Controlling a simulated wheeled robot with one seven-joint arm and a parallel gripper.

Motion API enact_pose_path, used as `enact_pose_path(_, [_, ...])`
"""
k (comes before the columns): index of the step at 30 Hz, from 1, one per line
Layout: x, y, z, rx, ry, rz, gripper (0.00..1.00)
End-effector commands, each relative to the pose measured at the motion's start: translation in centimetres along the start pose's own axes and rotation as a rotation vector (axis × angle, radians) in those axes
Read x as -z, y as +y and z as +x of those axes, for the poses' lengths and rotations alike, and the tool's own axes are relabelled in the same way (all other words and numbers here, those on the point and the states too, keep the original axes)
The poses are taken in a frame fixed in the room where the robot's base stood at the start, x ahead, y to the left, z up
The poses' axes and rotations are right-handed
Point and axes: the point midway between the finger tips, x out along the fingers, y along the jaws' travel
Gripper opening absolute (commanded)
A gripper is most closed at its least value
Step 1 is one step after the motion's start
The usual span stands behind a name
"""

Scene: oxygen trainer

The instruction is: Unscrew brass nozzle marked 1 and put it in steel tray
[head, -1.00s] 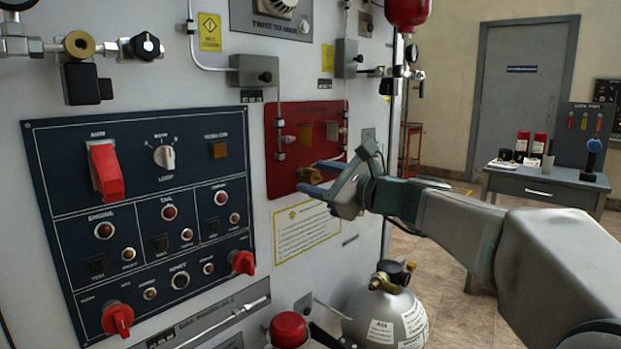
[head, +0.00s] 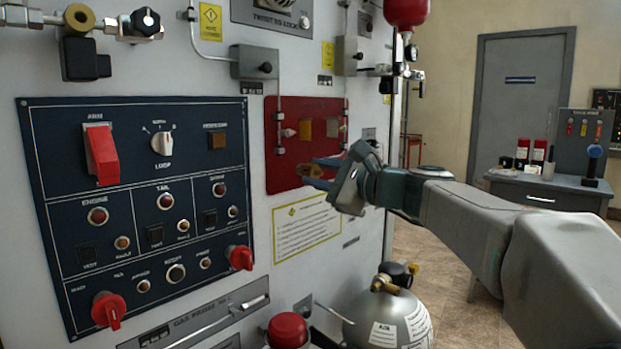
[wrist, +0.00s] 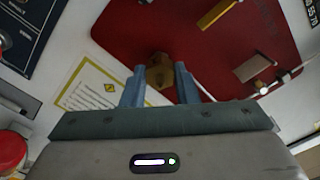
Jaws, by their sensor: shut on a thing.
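A brass nozzle (wrist: 159,72) sits at the red panel (wrist: 205,50) in the wrist view, between the two blue fingertips. My gripper (wrist: 160,80) is shut on it. In the head view my gripper (head: 318,174) is at the lower part of the red panel (head: 290,112), and its fingers largely hide the nozzle. I cannot read a number on the nozzle, nor tell whether its thread is still engaged. I cannot make out a steel tray for certain in either view.
A dark control panel (head: 140,210) with red switches and knobs is left of the red panel. A grey gas cylinder (head: 390,318) stands below my arm. A grey desk (head: 550,187) with small items is at the right, with open floor before it.

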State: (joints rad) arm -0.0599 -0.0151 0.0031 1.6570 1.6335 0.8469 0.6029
Motion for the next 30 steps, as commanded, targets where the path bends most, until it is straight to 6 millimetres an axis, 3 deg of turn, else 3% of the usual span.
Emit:
enact_pose_path(5, [0.15,0.15,0.01,0.0,0.0,-0.016,0.04])
enact_pose_path(15, [0.25,0.24,-0.01,0.001,0.0,-0.272,0.03])
enact_pose_path(30, [0.35,0.35,0.0,0.001,-0.001,-0.373,0.03])
